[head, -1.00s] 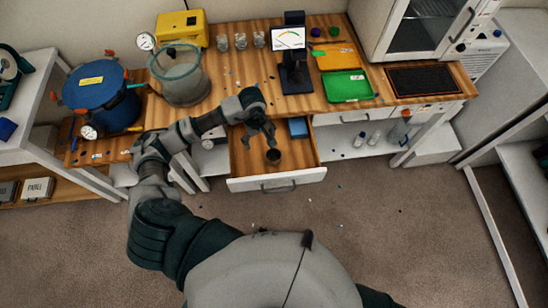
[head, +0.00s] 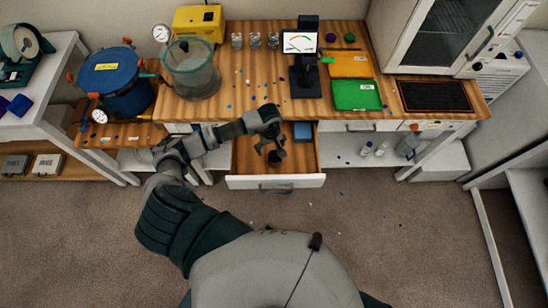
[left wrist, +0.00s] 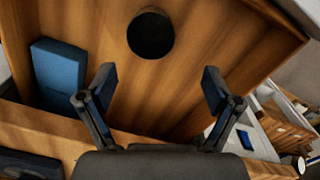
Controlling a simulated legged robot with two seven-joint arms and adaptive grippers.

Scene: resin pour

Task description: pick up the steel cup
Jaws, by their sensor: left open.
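The steel cup shows as a small dark round cup (left wrist: 151,34) in the left wrist view, standing on the wooden floor of an open drawer (head: 250,184). In the head view the cup (head: 277,158) is partly covered by my left gripper (head: 270,150). In the left wrist view my left gripper (left wrist: 158,80) is open, with its two fingers apart and nothing between them. The cup lies ahead of the fingertips, near the middle of the gap, and apart from them. My right gripper is not in view.
A blue box (left wrist: 62,75) lies in the same drawer, at its back right in the head view (head: 302,131). The workbench above holds a clear chamber (head: 190,72), a black gauge stand (head: 305,75) and green and orange trays (head: 356,95).

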